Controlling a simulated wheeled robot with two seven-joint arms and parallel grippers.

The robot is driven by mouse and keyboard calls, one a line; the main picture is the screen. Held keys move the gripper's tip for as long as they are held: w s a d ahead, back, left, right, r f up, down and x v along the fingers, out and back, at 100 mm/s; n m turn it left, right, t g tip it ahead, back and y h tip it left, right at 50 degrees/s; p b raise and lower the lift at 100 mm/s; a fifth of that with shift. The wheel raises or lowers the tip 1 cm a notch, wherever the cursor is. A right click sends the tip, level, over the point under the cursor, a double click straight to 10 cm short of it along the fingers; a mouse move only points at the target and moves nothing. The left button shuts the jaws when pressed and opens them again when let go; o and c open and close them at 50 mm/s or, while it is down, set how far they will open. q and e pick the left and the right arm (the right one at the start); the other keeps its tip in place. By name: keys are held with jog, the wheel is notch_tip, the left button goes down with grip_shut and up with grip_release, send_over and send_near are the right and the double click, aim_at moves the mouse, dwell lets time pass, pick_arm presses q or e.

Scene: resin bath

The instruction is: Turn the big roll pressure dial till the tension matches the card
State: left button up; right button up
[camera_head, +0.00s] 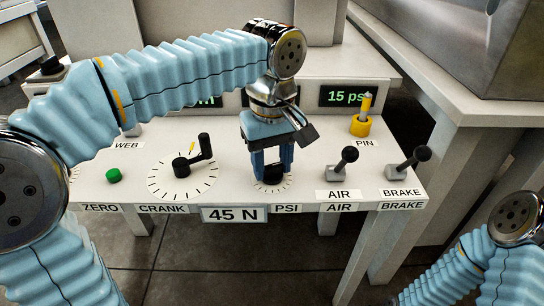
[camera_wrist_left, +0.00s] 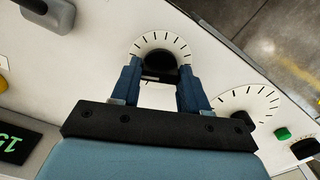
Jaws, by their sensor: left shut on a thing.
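The black pressure dial (camera_head: 270,175) sits on a white tick-marked scale behind the PSI label. My left gripper (camera_head: 272,165) points down at it, its two blue fingers shut on either side of the knob. In the left wrist view the dial (camera_wrist_left: 157,66) lies between the fingertips of my left gripper (camera_wrist_left: 159,74). The card (camera_head: 233,215) on the panel's front edge reads 45 N. A green display (camera_head: 347,96) reads 15 psi. Other displays behind are mostly hidden by my left arm, and no tension reading is legible. My right gripper is out of view.
Left of the dial stand a black crank (camera_head: 192,160) and a green button (camera_head: 113,175). To the right are the AIR lever (camera_head: 344,161), the BRAKE lever (camera_head: 411,160) and a yellow pin (camera_head: 361,120). A grey table (camera_head: 490,110) stands at the right.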

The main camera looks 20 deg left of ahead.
pick_arm(q)
jog(key=m+p, duration=0.1)
jog(key=m, duration=0.1)
jog(key=m+p, duration=0.1)
jog(key=m, duration=0.1)
jog(key=shift+r+m+p, duration=0.2)
jog(key=shift+m+p, duration=0.1)
jog(key=shift+p, duration=0.05)
jog(key=m+p, duration=0.2)
jog(key=m, duration=0.3)
jog(key=shift+p, duration=0.35)
jog(key=m+p, duration=0.3)
jog(key=m, duration=0.3)
jog(key=shift+m, duration=0.4)
jog(key=m+p, duration=0.1)
jog(key=m, duration=0.2)
jog(key=shift+f+m+p, duration=0.15)
jog(key=shift+m+p, duration=0.25)
jog(key=shift+m, duration=0.7)
jog(key=o, duration=1.1)
jog(key=shift+c, duration=0.2)
